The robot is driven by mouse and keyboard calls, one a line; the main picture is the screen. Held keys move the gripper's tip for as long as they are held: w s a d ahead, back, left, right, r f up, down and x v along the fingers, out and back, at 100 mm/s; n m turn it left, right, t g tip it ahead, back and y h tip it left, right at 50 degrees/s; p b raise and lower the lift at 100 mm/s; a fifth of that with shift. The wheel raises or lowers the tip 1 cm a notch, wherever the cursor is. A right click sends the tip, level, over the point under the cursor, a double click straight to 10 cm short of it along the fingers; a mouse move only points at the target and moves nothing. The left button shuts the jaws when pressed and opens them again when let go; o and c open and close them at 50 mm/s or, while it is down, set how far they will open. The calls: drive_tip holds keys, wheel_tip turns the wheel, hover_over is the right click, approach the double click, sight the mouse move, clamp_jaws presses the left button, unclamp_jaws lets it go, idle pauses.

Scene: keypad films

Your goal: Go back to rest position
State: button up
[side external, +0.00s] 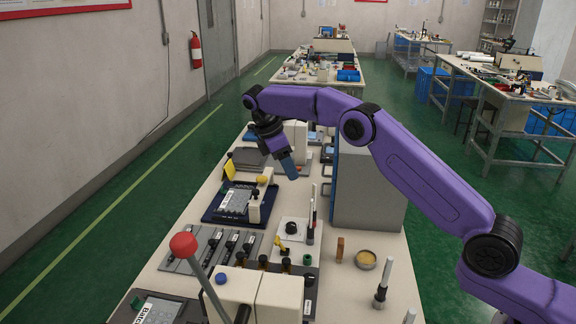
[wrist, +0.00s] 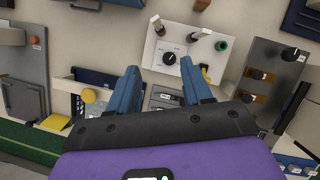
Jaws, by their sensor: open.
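My purple arm reaches in from the right in the side view, and my gripper (side external: 289,168) hangs over the workbench, above the far part of its equipment. In the wrist view my gripper (wrist: 160,88) shows two blue fingers spread apart with nothing between them. A white panel with a black knob (wrist: 169,58) lies beyond the fingertips. The same kind of white plate with a black knob (side external: 292,228) sits on the bench in the side view. A keypad device on a dark blue tray (side external: 213,213) lies to the left below my gripper.
A grey box (side external: 366,190) stands right of my gripper, under the arm. A red-knobbed lever (side external: 184,245) rises at the front left. A small round dish (side external: 366,260) and upright tools (side external: 382,284) stand at the right edge. The air above the bench's front is mostly clear.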

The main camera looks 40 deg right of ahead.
drive_tip(key=s+a+r+t+y, duration=0.1)
drive_tip(key=s+a+r, duration=0.25)
drive_tip(key=s, duration=0.55)
drive_tip(key=s+a+r+t+y, duration=0.15)
drive_tip(key=s+a, duration=0.25)
drive_tip(key=s, duration=0.5)
drive_tip(key=s+d+f, duration=0.1)
drive_tip(key=s+d, duration=0.2)
drive_tip(key=s, duration=0.6)
drive_tip(key=s+d+f+y, duration=0.1)
drive_tip(key=s+d+f, duration=0.1)
drive_tip(key=s, duration=0.7)
drive_tip(key=s+d+f+y, duration=0.1)
drive_tip(key=s+d, duration=0.3)
drive_tip(key=s, duration=0.5)
drive_tip(key=shift+s+d+f+m, duration=0.15)
drive_tip(key=shift+d+f+m, duration=0.2)
drive_tip(key=shift+d+m, duration=0.05)
drive_tip(key=shift+g, duration=0.25)
